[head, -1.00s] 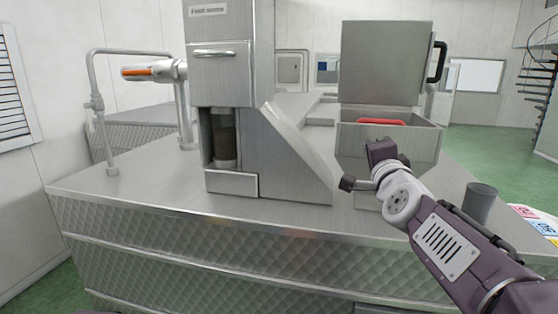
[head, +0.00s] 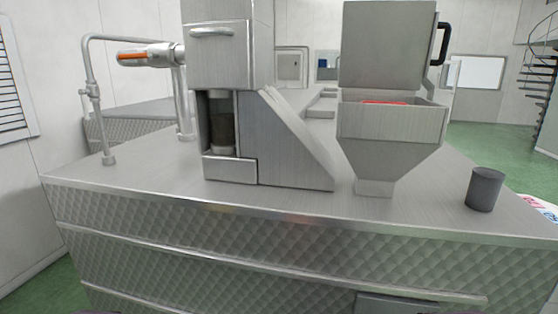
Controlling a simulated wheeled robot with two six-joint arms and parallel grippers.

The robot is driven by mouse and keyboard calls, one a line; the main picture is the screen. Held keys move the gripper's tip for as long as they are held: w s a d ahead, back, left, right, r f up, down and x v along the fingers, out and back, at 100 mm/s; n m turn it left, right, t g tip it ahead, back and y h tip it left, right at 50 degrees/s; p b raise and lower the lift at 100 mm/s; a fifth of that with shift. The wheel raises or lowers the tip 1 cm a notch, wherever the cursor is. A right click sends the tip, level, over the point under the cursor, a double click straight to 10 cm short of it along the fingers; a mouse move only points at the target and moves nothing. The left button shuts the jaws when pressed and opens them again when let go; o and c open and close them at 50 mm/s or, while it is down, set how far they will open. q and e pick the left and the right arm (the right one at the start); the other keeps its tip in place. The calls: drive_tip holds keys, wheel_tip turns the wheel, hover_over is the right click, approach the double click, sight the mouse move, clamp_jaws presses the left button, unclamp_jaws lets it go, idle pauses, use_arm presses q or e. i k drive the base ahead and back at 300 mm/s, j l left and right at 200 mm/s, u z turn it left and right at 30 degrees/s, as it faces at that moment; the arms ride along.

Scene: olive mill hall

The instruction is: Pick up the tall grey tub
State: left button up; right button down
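A dark grey cylindrical tub (head: 484,190) stands upright on the right part of the steel counter (head: 300,208), near its right edge. Its upper rim is visible and nothing touches it. Neither of my grippers is in the head view.
A steel hopper (head: 390,125) with a raised lid stands left of the tub, with something red inside. A steel machine (head: 295,150) with a drawer and a niche holding a brown-filled container (head: 222,130) stands further left. A pipe with an orange-marked handle (head: 140,56) is at left. Counter around the tub is clear.

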sight(486, 184)
drive_tip(key=l+z, duration=0.45)
drive_tip(key=l, duration=1.1)
drive_tip(key=k, duration=0.05)
